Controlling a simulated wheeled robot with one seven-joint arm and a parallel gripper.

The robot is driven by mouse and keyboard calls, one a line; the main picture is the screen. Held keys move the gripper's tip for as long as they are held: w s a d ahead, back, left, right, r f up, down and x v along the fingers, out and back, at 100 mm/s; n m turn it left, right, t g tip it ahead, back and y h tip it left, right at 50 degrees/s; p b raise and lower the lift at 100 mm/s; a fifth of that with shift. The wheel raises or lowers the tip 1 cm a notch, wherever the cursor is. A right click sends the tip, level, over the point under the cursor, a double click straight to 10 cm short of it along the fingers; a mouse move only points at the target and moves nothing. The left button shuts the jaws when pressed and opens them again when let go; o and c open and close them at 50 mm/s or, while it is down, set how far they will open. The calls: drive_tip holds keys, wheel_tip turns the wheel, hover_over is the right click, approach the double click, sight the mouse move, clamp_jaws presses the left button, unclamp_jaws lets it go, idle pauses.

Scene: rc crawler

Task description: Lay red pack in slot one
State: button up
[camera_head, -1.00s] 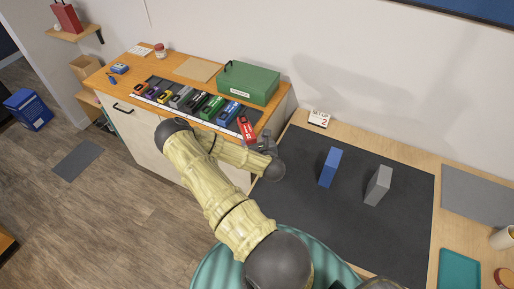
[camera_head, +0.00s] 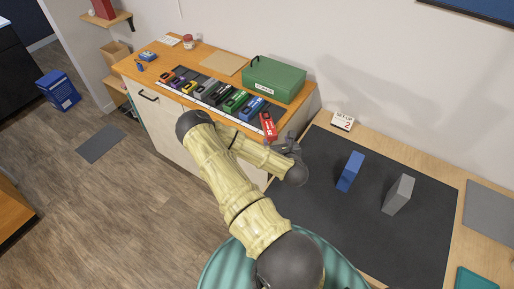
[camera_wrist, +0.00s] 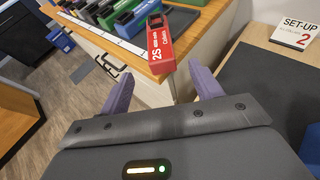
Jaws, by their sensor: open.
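The red pack (camera_head: 268,124), marked 2S, lies at the right end of the wooden cabinet top, close to its edge. In the wrist view the red pack (camera_wrist: 160,45) points toward me, its near end at or slightly past the wood edge. My gripper (camera_wrist: 162,86) is open and empty, with purple-grey fingers spread to either side of the line to the pack and short of it. In the head view my gripper (camera_head: 291,145) is right of and nearer than the pack. A dark slotted tray (camera_head: 187,74) holds several coloured packs; I cannot tell which slot is one.
A green box (camera_head: 273,80) stands behind the packs. A white strip (camera_wrist: 108,35) runs along the tray's front. On the right-hand table, a blue block (camera_head: 350,171) and grey block (camera_head: 398,194) stand on a dark mat (camera_head: 325,215). A set-up card (camera_head: 343,121) stands behind.

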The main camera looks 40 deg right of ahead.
drive_tip(key=a+r+m+g+y, duration=0.1)
drive_tip(key=a+r+m+g, duration=0.25)
drive_tip(key=a+m, duration=0.6)
drive_tip(key=a+r+m+g+y, duration=0.1)
drive_tip(key=a+r+m+g, duration=0.3)
drive_tip(key=m, duration=1.1)
drive_tip(key=s+a+r+m+g+y, duration=0.1)
drive_tip(key=s+a+r+m, duration=0.2)
drive_tip(key=s+a+r, duration=0.2)
drive_tip(key=s+a+r+m+g+y, duration=0.1)
drive_tip(key=s+a+r+m, duration=0.3)
drive_tip(key=a, duration=0.5)
wheel_tip(320, 180, up, 2)
drive_tip(key=shift+s+a+r+y, duration=0.25)
drive_tip(key=shift+s+a+y, duration=0.15)
drive_tip(key=shift+y, duration=0.3)
drive_tip(key=shift+g, duration=0.25)
